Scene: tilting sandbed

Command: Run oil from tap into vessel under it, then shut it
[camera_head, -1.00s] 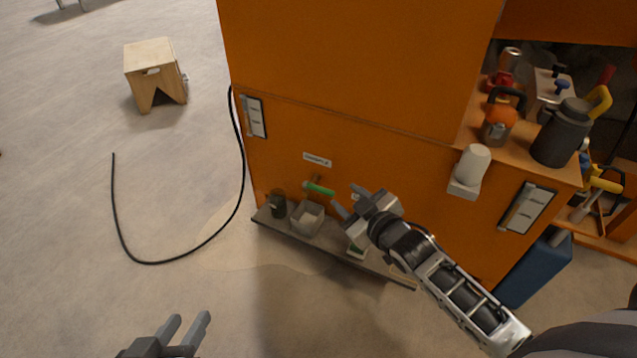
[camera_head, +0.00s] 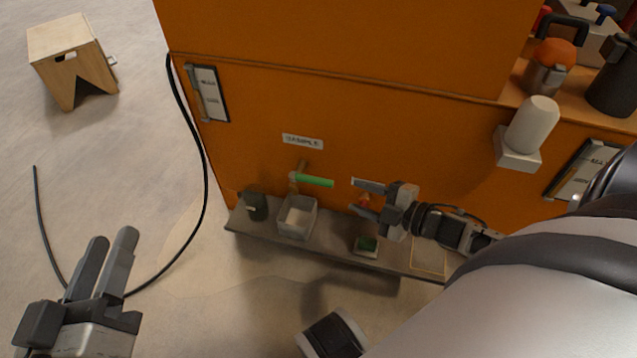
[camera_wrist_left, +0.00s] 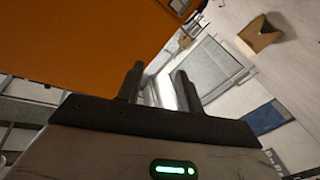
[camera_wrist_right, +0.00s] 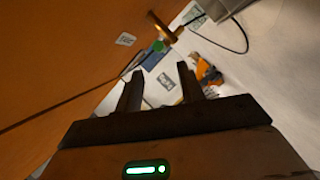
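A brass tap (camera_head: 294,179) with a green lever (camera_head: 314,181) sticks out of the orange wall under a SAMPLE label. The lever points right; no oil stream shows. A pale square open vessel (camera_head: 284,226) stands on the ledge beneath the tap. My right gripper (camera_head: 355,195) is open and empty, right of the lever's end and apart from it, fingers pointing left. In the right wrist view the tap (camera_wrist_right: 163,27) and green lever end (camera_wrist_right: 158,46) lie ahead, beyond the fingers. My left gripper (camera_head: 113,238) is open and empty, at lower left, far from the tap.
A dark pot (camera_head: 255,206) stands left of the vessel on the narrow ledge (camera_head: 330,256). A small green-topped block (camera_head: 366,245) sits to the right, below my right gripper. A black hose (camera_head: 203,160) hangs at the left. Floor on the left is mostly open around a wooden stool (camera_head: 75,70).

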